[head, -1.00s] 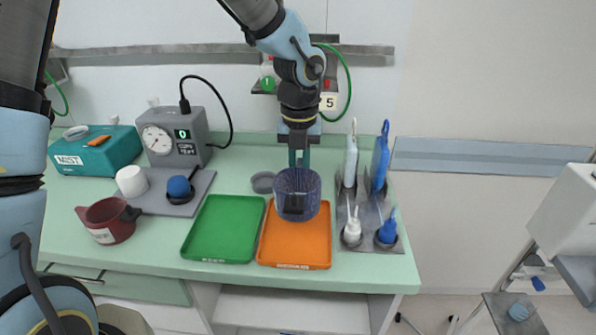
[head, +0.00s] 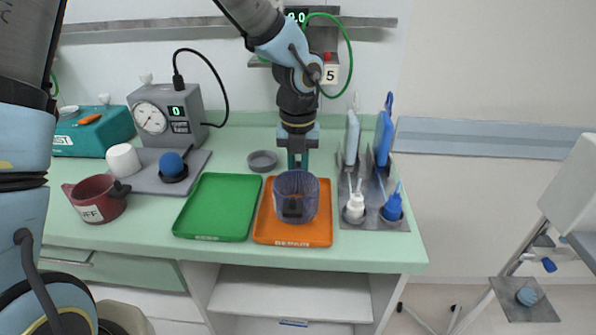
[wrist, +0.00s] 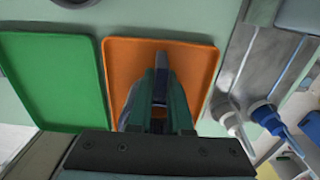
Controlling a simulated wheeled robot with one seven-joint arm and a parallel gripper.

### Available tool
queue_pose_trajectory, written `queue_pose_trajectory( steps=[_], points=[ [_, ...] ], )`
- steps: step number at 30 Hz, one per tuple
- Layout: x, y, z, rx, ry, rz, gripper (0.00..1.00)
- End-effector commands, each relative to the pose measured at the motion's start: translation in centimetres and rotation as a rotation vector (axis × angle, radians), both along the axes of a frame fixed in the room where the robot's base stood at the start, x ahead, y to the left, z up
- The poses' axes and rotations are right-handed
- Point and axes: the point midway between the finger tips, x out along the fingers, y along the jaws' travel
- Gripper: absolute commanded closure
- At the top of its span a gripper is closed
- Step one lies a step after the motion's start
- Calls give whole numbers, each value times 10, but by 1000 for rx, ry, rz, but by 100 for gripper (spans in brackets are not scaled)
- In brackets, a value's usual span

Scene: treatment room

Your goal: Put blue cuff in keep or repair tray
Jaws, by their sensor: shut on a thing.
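The blue cuff (head: 297,187) is a dark blue, upright, rolled cylinder with a black patch on its front. My gripper (head: 298,163) points down and is shut on its rim. The cuff is over the orange tray (head: 265,228); I cannot tell whether its bottom touches the tray. In the wrist view, my gripper (wrist: 160,105) is over the orange tray (wrist: 200,62) and hides most of the cuff. A green tray (head: 218,210) lies empty just left of the orange one. The tray labels are too small to read surely.
A grey ring (head: 262,161) lies behind the trays. A rack (head: 375,215) with white and blue items stands close at the right. The counter's front edge is near the trays.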

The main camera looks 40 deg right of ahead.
Motion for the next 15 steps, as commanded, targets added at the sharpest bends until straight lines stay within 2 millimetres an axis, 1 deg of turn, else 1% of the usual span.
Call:
queue_pose_trajectory(
  steps=[6, 7, 15],
  points=[
    [0, 0, 0, 0, 0, 0, 100],
    [0, 0, 0, 0, 0, 0, 81],
    [0, 0, 0, 0, 0, 0, 50]
  ],
)
